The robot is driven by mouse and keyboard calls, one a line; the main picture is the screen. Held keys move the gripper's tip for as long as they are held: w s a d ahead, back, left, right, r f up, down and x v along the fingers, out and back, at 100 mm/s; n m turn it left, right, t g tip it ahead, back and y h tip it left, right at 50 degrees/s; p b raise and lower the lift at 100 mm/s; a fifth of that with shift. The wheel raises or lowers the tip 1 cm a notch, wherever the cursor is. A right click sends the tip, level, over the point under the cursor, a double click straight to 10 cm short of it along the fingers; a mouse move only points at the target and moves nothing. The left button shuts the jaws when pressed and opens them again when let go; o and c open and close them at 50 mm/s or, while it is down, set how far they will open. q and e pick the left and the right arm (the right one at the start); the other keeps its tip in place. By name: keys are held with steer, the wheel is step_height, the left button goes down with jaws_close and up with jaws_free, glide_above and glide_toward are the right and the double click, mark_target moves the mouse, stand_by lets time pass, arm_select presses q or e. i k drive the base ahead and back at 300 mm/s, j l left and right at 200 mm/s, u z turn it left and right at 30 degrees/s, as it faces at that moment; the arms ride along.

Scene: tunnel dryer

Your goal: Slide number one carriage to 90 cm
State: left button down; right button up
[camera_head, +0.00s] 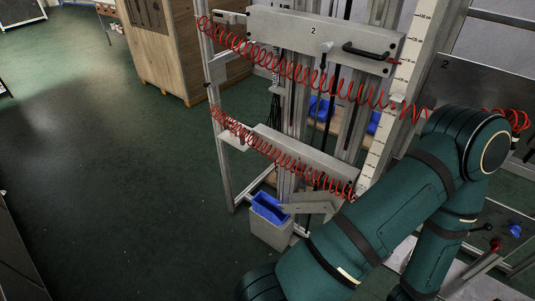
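A grey carriage plate marked 2 (290,36) sits high on upright metal rails, with a black handle (366,50) and a small knob on its face. A second grey carriage plate (312,154) sits lower on the rails. I see no number on it, and I cannot tell whether it is number one. A white scale strip (405,75) with cm marks runs up beside the rails; its figures are too small to read surely. Neither of my grippers is in view. A green arm of mine crosses the lower right and hides the strip's lower end.
Red coiled hoses (298,72) stretch across in front of both plates. A grey bin with a blue liner (270,207) stands below the lower plate. A wooden crate (168,50) stands at the back. A metal panel marked 2 (480,85) is at right. The left floor is clear.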

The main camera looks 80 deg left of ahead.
mark_target(331, 166)
steer(key=u, duration=2.45)
steer(key=i+l, duration=0.15)
steer(key=i, duration=0.2)
steer(key=j+u, duration=0.05)
